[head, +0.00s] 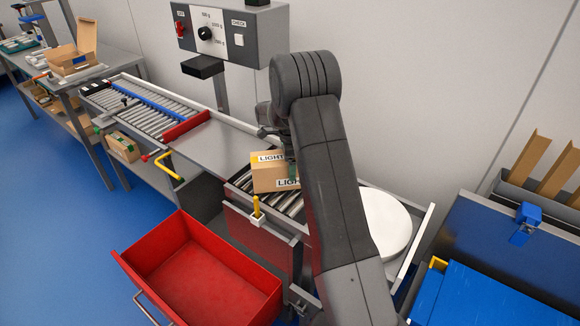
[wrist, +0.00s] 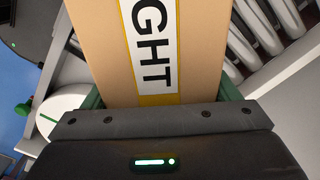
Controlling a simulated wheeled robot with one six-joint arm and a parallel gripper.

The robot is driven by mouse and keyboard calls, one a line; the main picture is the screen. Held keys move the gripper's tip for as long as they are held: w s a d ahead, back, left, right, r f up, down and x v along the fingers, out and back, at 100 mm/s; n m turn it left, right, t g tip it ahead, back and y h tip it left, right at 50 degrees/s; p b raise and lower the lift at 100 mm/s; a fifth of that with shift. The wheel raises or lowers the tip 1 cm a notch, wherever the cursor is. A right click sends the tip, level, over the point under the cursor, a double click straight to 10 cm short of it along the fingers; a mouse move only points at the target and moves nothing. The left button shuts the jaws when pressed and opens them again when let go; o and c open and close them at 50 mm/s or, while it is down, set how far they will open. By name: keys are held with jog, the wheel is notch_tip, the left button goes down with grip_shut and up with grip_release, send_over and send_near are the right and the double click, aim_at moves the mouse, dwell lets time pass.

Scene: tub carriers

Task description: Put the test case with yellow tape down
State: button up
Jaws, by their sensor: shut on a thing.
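The test case (head: 272,178) is a tan carton with white LIGHT labels edged in yellow tape. It is at the short roller section (head: 293,206) in the middle of the head view; I cannot tell whether it touches the rollers. In the wrist view the case (wrist: 200,45) fills the upper middle, with its label facing the camera. My gripper (wrist: 160,98) is shut on it, with a green finger on either side. In the head view my arm hides the gripper's fingers for the most part and the right part of the case.
A grey flat plate (head: 210,146) and a longer roller conveyor (head: 150,108) lie to the left. A white round disc (head: 386,222) is on the right. A control box (head: 235,32) stands behind.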

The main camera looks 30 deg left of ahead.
jog(key=shift+f, duration=0.7)
jog(key=shift+f, duration=0.1)
jog(key=o, duration=1.4)
jog(key=shift+f, duration=0.1)
jog(key=shift+o, duration=0.2)
notch_tip(320, 180, up, 12)
jog(key=shift+r+b, duration=0.2)
jog(key=shift+b, duration=0.55)
